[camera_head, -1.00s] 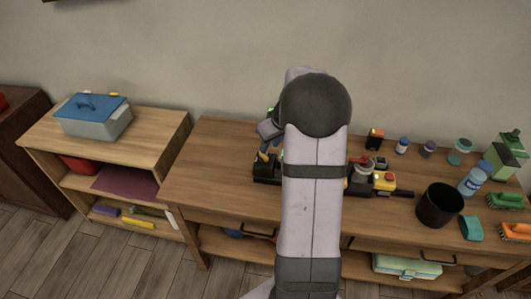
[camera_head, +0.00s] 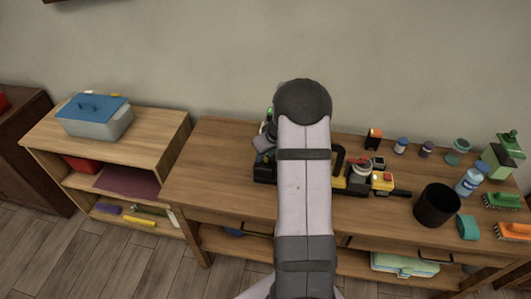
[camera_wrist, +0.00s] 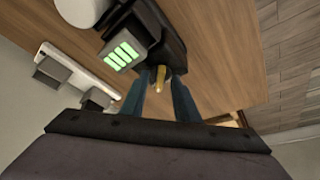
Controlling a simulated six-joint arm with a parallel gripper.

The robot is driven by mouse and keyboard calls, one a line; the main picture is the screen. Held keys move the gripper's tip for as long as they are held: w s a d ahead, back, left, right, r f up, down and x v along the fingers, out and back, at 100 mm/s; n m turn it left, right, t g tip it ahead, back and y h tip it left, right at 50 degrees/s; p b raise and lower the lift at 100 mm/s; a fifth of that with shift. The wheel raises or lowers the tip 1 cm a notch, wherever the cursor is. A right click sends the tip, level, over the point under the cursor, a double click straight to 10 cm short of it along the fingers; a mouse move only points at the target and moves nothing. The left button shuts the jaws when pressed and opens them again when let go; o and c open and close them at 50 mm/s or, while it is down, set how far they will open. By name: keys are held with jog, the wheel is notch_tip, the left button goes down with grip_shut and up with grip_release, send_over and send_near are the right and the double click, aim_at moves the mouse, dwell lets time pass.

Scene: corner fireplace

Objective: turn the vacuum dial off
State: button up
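In the wrist view a black device (camera_wrist: 165,40) with a lit green display (camera_wrist: 124,53) stands on the wooden table. A small yellow dial or knob (camera_wrist: 158,80) sticks out of its near side. My gripper (camera_wrist: 160,76) has its two blue-grey fingers apart, one on each side of the yellow part. I cannot tell whether they touch it. In the head view the black device (camera_head: 264,172) shows only in part at the left of my arm, with a green light above it. My arm hides the fingers and the dial there.
The table (camera_head: 215,165) is clear at its left. Right of my arm are a yellow and red device (camera_head: 382,181), a black bin (camera_head: 437,206), small jars, bottles and brushes. A lower shelf unit (camera_head: 155,125) with a blue-lidded box (camera_head: 97,115) stands left. A wall is behind.

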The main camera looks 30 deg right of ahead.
grip_shut()
jog(key=shift+f+n+b, duration=0.2)
jog(key=shift+n+b, duration=0.1)
jog(key=shift+b, duration=0.5)
jog(key=shift+d+b, duration=0.1)
jog(key=shift+b, duration=0.4)
jog(key=n+y+b, duration=0.1)
jog(key=n+b, duration=0.1)
jog(key=b, duration=0.1)
jog(key=shift+w+d+f+b, duration=0.1)
jog(key=shift+d+f+b, duration=0.05)
jog(key=shift+b, duration=0.2)
jog(key=n+b, duration=0.1)
jog(key=n+y+b, duration=0.1)
jog(key=shift+d+r+n, duration=0.1)
jog(key=shift+r+n, duration=0.1)
jog(key=shift+n, duration=0.2)
jog(key=shift+w+d+r+n+g+y+b, duration=0.1)
jog(key=shift+n+g+y+b, duration=0.15)
jog(key=shift+n, duration=0.65)
jog(key=shift+w+r+n+g+y+b, duration=0.1)
jog(key=shift+n+g+y, duration=0.25)
jog(key=shift+n, duration=0.55)
